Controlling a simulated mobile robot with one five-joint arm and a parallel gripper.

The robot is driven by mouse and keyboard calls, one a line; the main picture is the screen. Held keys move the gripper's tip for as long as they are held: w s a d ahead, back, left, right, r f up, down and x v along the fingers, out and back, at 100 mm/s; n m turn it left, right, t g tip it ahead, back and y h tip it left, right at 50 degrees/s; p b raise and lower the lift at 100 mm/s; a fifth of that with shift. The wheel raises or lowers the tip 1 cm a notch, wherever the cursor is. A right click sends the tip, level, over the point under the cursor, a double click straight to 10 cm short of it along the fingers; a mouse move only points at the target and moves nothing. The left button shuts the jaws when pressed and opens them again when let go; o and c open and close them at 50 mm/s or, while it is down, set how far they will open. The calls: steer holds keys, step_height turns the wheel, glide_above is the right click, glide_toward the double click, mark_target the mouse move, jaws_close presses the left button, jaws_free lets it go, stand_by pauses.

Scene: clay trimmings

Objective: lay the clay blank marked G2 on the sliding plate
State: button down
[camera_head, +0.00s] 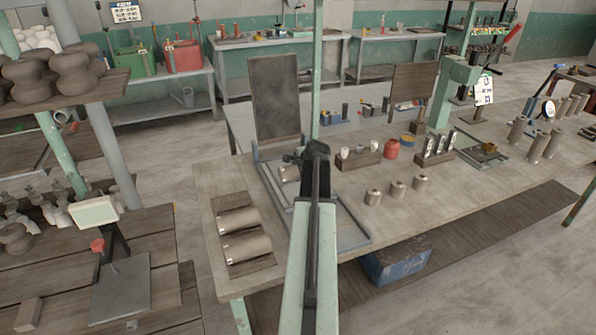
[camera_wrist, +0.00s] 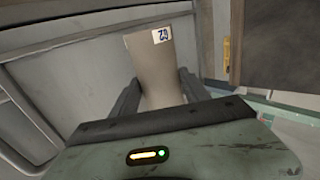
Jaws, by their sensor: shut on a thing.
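The clay blank marked G2 (camera_wrist: 152,60) is a beige cylinder with a white label near its far end in the wrist view. My gripper (camera_wrist: 159,80) is shut on it, one dark finger on each side. In the head view the blank (camera_head: 289,173) shows partly, just left of my gripper (camera_head: 301,160), over the far part of a grey railed frame (camera_head: 350,241). The flat grey plate inside that frame, apparently the sliding plate, lies behind and below the blank in the wrist view (camera_wrist: 75,65). I cannot tell whether the blank touches it.
Two larger clay cylinders (camera_head: 246,248) lie on a wooden board at the left. Several small clay pieces (camera_head: 397,189) stand right of the frame. A dark upright panel (camera_head: 275,97) stands behind it.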

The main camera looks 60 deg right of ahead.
steer(key=shift+f+b, duration=0.3)
steer(key=shift+b, duration=0.05)
steer(key=shift+s+a+f, duration=0.1)
steer(key=shift+a, duration=0.05)
stand_by(0.4)
steer(key=shift+c, duration=2.3)
jaws_free()
